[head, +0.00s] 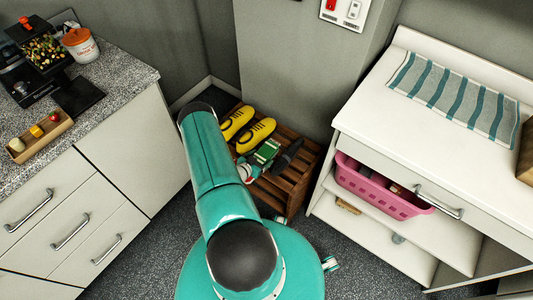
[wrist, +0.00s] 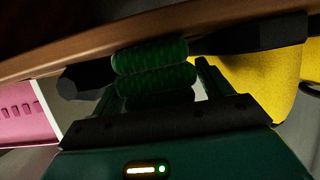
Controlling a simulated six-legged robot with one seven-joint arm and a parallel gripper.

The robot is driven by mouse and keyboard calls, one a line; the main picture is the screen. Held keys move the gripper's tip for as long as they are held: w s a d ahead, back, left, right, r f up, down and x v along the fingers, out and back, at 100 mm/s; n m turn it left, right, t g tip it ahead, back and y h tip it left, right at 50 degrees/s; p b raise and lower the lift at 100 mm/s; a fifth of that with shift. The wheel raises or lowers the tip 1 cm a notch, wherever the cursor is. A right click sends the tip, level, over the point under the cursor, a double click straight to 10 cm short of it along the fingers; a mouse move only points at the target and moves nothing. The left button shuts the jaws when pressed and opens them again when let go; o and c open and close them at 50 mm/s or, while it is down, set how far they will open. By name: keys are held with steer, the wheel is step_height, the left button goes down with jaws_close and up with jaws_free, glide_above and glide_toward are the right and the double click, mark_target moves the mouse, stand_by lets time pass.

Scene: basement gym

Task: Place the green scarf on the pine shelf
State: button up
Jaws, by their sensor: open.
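In the wrist view the scarf (wrist: 152,58) shows as dark green rolls between and just beyond my fingers, close to a wooden edge (wrist: 60,57). My gripper (head: 250,166) is at the near side of the scarf, its jaws open around or right beside it. Contact between fingers and scarf is too dark to tell. My arm hides the left part of the shelf.
Yellow shoes (head: 248,130) stand on the shelf left of the scarf; a dark object (head: 288,156) lies to its right. A white unit with a pink basket (head: 375,187) stands at right, a drawer cabinet (head: 80,215) at left. Dark floor shows between them.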

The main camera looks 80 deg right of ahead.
steer(key=shift+s+d+f, duration=0.15)
steer(key=shift+s+d, duration=0.05)
steer(key=shift+d, duration=0.15)
steer(key=shift+c, duration=0.5)
steer(key=c, duration=0.8)
